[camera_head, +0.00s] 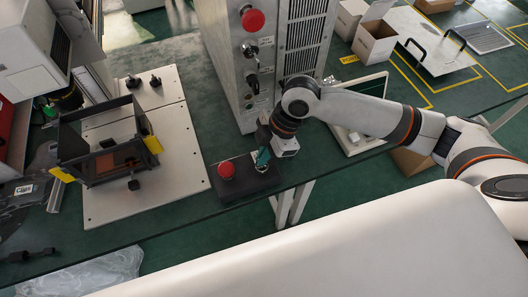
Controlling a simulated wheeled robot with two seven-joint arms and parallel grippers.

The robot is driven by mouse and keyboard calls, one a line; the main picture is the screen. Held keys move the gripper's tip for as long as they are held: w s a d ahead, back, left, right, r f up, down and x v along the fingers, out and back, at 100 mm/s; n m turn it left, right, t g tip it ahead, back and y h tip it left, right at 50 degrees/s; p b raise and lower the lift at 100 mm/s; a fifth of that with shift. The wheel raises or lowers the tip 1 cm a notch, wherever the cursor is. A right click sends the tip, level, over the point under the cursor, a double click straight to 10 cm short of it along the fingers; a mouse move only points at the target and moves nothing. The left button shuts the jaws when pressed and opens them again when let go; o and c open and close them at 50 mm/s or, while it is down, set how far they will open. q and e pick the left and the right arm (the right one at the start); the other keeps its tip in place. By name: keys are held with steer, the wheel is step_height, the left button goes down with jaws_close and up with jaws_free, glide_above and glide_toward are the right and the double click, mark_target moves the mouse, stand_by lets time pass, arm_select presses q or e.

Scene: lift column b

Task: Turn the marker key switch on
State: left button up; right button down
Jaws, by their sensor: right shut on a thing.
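The grey marker cabinet (222,50) stands at the top centre. Its narrow front panel carries a red mushroom button (252,19), with a silver key-type switch (250,48) below it and a dark knob (253,83) lower down. I cannot read which way the switch is turned. My right arm comes in from the right, and my right gripper (262,150) is low in front of the cabinet, below the panel controls and close to a black button box (245,186). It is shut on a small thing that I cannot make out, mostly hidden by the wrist. My left gripper is not in view.
The black box bears a red button (226,170). Left of it, a pale plate (180,190) holds a dark fixture (112,160) with yellow tabs. Open cartons (374,42) and a handled metal plate (425,55) lie at the upper right. The green table's front edge is close to the gripper.

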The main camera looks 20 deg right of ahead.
steer(key=shift+r+m+p, duration=0.2)
steer(key=shift+m+p, duration=0.1)
steer(key=shift+p, duration=0.25)
steer(key=m+t+p, duration=0.1)
steer(key=m+p, duration=0.2)
steer(key=p, duration=0.1)
steer(key=m+t+p, duration=0.1)
steer(key=m+p, duration=0.2)
steer(key=p, duration=0.2)
steer(key=m+t+h+p, duration=0.1)
steer(key=m+p, duration=0.1)
steer(key=p, duration=0.2)
steer(key=shift+s+a+r+m, duration=0.1)
steer(key=shift+s+a+m, duration=0.05)
steer(key=shift+s+m, duration=0.2)
steer(key=shift+w+f+m+t+h+p, duration=0.15)
steer(key=shift+m+t+h+p, duration=0.1)
steer(key=shift+m+p, duration=0.5)
steer(key=shift+s+f+m+t+h+p, duration=0.1)
steer(key=shift+m+t+h+p, duration=0.15)
steer(key=shift+m+p, duration=0.4)
steer(key=shift+w, duration=0.1)
steer(key=c, duration=1.6)
jaws_free()
steer(key=v, duration=1.2)
steer(key=shift+b, duration=0.4)
